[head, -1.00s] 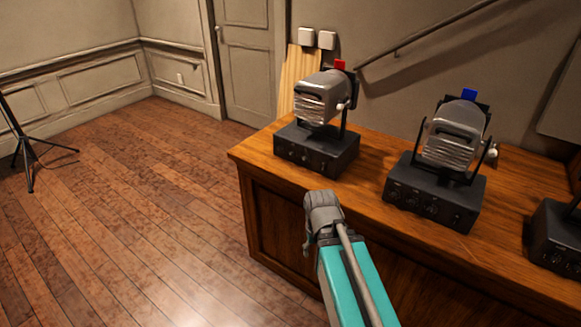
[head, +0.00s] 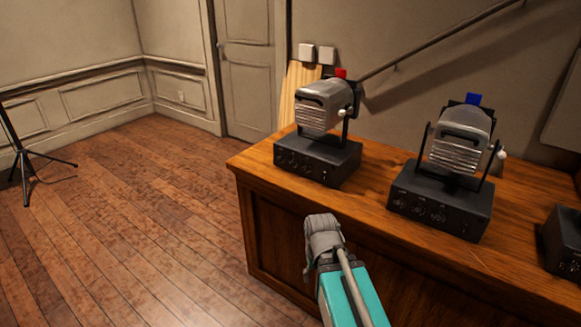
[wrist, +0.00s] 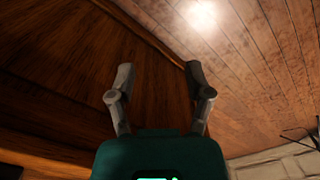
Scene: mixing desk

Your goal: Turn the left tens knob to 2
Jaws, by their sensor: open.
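The left black control box (head: 318,160) stands on the wooden desk and carries a grey lamp head (head: 325,104) with a red tag. A row of small knobs (head: 292,159) runs along its front; their markings and settings are too small to read. A second box (head: 440,201) with a blue-tagged lamp (head: 460,140) stands to its right, also with front knobs.
The desk (head: 380,185) has bare wood between the boxes and along its front edge. A third black box (head: 563,240) is cut off at the right edge. Open floor (head: 140,220) lies left of the desk, with a tripod (head: 28,160) at the far left.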

